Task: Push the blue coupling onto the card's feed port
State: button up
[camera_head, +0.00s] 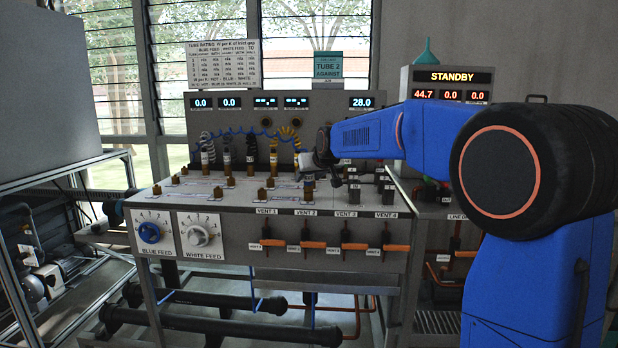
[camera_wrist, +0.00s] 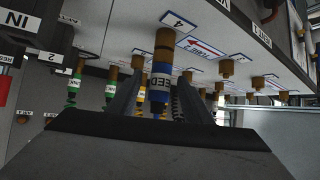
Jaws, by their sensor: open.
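The blue coupling (camera_wrist: 160,88), with a blue band and a white label reading "EED", stands between the fingers of my gripper (camera_wrist: 160,100) in the wrist view. The fingers are apart, one on each side. Its end meets a brass port (camera_wrist: 164,48) on the pale bench top beside a "4" label; I cannot tell how deeply it is seated. In the head view my gripper (camera_head: 318,160) is low over the bench's right middle, and a blue hose runs to it. The teal card (camera_head: 327,66) above the panel reads "TUBE 2 AGAINST"; its lower line is too small to read.
Other couplings (camera_head: 227,160) stand in a row at the back of the bench. Brass ports and tubes (camera_head: 205,182) lie left of my gripper. Black valve blocks (camera_head: 354,188) stand close on its right. Orange vent handles (camera_head: 313,245) line the front.

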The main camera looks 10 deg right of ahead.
jog(key=s+r, duration=0.3)
jog(key=r, duration=0.3)
jog(key=shift+d+r, duration=0.15)
jog(key=shift+d, duration=0.05)
jog(key=shift+s, duration=0.15)
jog(key=v, duration=1.7)
